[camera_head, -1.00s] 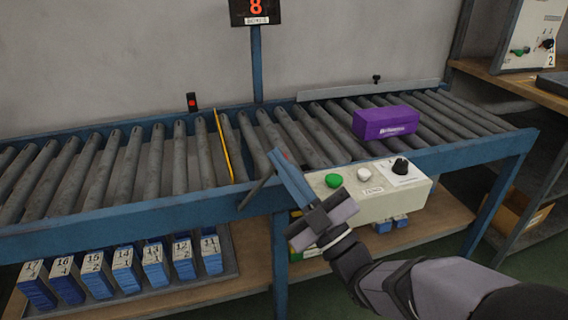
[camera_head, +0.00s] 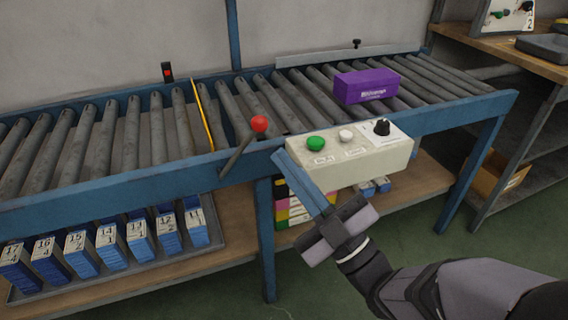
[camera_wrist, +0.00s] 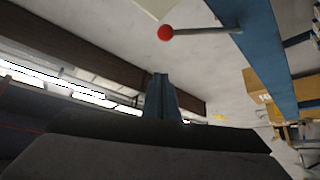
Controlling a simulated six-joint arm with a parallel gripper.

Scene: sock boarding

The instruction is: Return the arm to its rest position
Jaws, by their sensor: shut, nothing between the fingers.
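My gripper (camera_head: 281,158) is shut and empty in the head view. Its blue fingers point up and to the left, in front of the conveyor's blue front rail. Its tips appear close to the left end of the white control box (camera_head: 350,160); I cannot tell whether they touch. In the wrist view the shut fingers (camera_wrist: 160,80) point up the picture with nothing between them. A lever with a red ball knob (camera_head: 259,123) stands just left of the control box, apart from the fingers. The red knob also shows in the wrist view (camera_wrist: 165,33).
A purple box (camera_head: 366,86) lies on the roller conveyor (camera_head: 120,195). Below, a tray holds several numbered blue-and-white boxes (camera_head: 83,252). A wooden side table (camera_head: 470,45) stands at the right. The green floor (camera_head: 400,250) right of my gripper is open.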

